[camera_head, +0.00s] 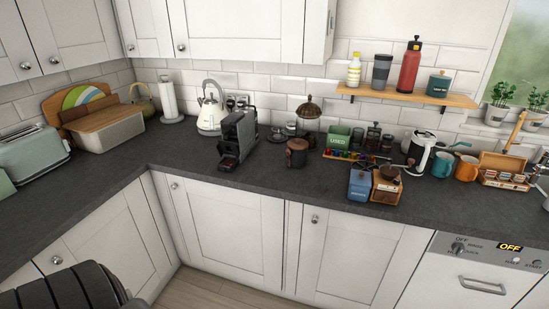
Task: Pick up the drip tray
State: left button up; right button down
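A dark grey pod coffee machine (241,137) stands upright on the worktop, left of the middle of the view. A small dark drip tray (228,163) shows low at its front, under the spout. It appears to sit at the machine's base; its exact edges are too small to tell. Neither of my grippers is in view, and nothing is touching the machine or the tray.
The slate worktop (180,158) is clear left of the machine.

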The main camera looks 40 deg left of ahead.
aim_at(228, 164)
jog(key=z, duration=0.15)
jog(key=i, duration=0.85)
jog(key=u, duration=0.7)
jog(key=i, duration=0.75)
jog(key=u, duration=0.65)
